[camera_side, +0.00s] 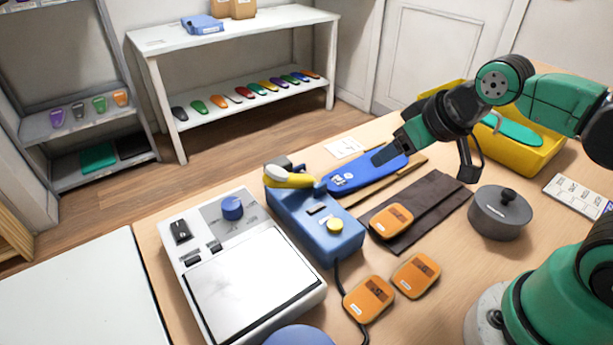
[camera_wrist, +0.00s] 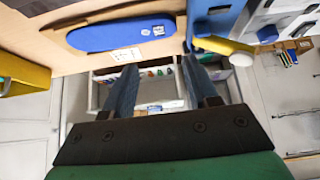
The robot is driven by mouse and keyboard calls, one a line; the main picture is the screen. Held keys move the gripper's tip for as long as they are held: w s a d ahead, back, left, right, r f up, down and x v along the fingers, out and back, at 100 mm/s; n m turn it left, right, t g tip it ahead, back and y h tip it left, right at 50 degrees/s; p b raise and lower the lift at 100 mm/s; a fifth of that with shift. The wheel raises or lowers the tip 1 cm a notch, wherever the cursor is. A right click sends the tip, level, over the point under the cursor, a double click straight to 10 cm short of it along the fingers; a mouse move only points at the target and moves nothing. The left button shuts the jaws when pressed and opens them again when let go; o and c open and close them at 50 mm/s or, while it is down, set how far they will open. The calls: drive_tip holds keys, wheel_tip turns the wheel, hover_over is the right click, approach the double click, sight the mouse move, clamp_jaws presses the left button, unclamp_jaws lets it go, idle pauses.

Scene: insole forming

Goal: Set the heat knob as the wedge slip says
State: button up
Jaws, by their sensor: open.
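The heat knob appears to be the round blue knob (camera_side: 232,207) on the grey panel of the white heating unit (camera_side: 180,262) in the side view. I cannot read its setting. A white printed slip (camera_side: 343,147) lies on the table behind the blue insole (camera_side: 368,177); its text is too small to read. It also shows in the wrist view (camera_wrist: 127,54), beside the blue insole (camera_wrist: 105,35). I cannot tell whether this is the wedge slip. My gripper (camera_side: 382,156) is open and empty above the insole, well right of the knob. Both fingers (camera_wrist: 160,75) show in the wrist view.
A blue machine (camera_side: 318,225) with a yellow lever stands between the knob and my gripper. Several orange wedge-like pieces (camera_side: 368,298) lie in front. A grey lidded pot (camera_side: 500,212) and yellow bin (camera_side: 535,150) are at right. A white shelf (camera_side: 240,35) stands behind.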

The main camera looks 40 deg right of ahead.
drive_tip(key=o, duration=0.3)
drive_tip(key=shift+w+a+r, duration=0.1)
drive_tip(key=n+g, duration=0.5)
drive_tip(key=n, duration=1)
approach(231, 203)
drive_tip(key=shift+y, duration=0.3)
drive_tip(key=d, duration=0.6)
drive_tip(key=shift+w+r, duration=0.15)
drive_tip(key=shift+r, duration=0.15)
drive_tip(key=a+f+n, duration=0.1)
drive_tip(key=a, duration=0.1)
drive_tip(key=w+a+f+n+g, duration=0.1)
drive_tip(key=n, duration=0.1)
drive_tip(key=a+f+n, duration=0.1)
drive_tip(key=a+n, duration=0.1)
drive_tip(key=shift+w+a+f+g, duration=0.15)
drive_tip(key=shift+a+f+g, duration=0.15)
drive_tip(key=shift+a+f, duration=0.15)
drive_tip(key=shift+f, duration=0.25)
drive_tip(key=shift+w+f, duration=0.15)
drive_tip(key=shift+f, duration=2.4)
